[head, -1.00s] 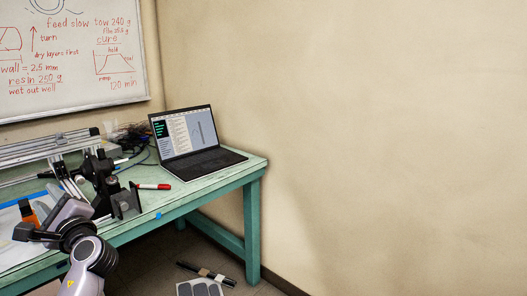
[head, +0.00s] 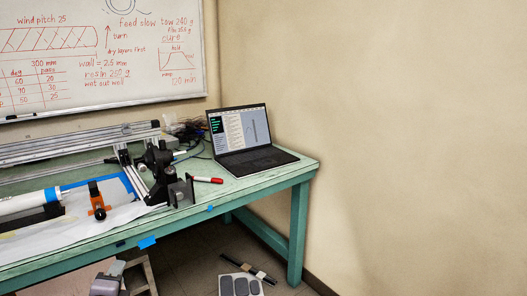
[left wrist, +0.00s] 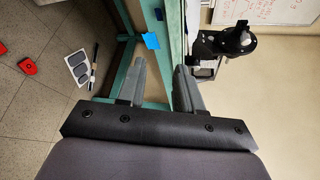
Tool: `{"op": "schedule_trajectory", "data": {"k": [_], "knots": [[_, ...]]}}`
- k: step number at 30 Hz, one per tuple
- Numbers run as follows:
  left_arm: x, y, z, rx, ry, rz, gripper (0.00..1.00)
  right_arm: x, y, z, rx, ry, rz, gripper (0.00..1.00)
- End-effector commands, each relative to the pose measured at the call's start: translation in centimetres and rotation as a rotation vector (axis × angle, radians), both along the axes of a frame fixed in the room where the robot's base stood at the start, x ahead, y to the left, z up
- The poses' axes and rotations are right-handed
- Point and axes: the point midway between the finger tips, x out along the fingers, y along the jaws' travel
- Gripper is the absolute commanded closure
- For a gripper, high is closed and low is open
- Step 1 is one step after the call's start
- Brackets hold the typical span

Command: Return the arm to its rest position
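My left gripper (head: 118,268) shows only in part at the bottom of the head view, low in front of the green bench (head: 250,198). The rest of that arm is out of the head view. In the left wrist view the two grey fingers (left wrist: 160,78) stand apart with nothing between them, so it is open and empty. The bench edge and a blue tape piece (left wrist: 151,41) lie beyond the fingers there. I cannot tell the exact gap between fingers and bench. My right gripper is in neither view.
On the bench are a laptop (head: 252,150), a red marker (head: 208,180), a black bracketed fixture (head: 160,165), an orange-and-black support (head: 97,202) and a white tube (head: 22,202). A sheet with grey pads (head: 240,285) lies on the floor. The wall side at right is clear.

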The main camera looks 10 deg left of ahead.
Motion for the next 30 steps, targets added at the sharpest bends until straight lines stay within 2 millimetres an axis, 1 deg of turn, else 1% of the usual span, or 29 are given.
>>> {"op": "schedule_trajectory", "data": {"k": [1, 2, 3, 5, 6, 10, 12, 14, 15, 23, 30], "knots": [[-2.0, -1.9, -3.1, -0.14, 0.037, -0.035, 0.65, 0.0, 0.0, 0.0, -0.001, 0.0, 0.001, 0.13], [-3.1, -3.0, -4.6, -0.23, 0.053, -0.048, 0.65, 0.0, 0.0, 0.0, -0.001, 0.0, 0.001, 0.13], [-4.6, -4.4, -6.5, -0.347, 0.077, -0.062, 0.65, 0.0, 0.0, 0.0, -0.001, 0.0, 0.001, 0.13], [-7.0, -6.6, -8.9, -0.519, 0.113, -0.068, 0.65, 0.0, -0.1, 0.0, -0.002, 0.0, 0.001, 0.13], [-8.6, -7.9, -10.2, -0.627, 0.135, -0.065, 0.65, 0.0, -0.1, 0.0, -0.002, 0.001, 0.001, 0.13], [-13.5, -11.7, -13.3, -0.945, 0.207, -0.022, 0.65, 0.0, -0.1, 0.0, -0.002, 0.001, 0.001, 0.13], [-16.1, -13.6, -14.4, -1.1, 0.242, 0.017, 0.65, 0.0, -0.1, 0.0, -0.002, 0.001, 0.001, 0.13], [-18.2, -15.0, -15.1, -1.226, 0.269, 0.057, 0.65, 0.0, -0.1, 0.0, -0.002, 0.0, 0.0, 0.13], [-19.6, -16.0, -15.4, -1.31, 0.288, 0.09, 0.65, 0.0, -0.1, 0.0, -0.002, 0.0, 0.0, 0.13], [-19.4, -20.7, -15.5, -1.515, 0.2, 0.183, 0.65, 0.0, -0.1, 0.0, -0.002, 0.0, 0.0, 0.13], [-18.9, -24.9, -14.9, -1.691, 0.123, 0.27, 0.65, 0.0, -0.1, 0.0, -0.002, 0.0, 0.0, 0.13]]}}
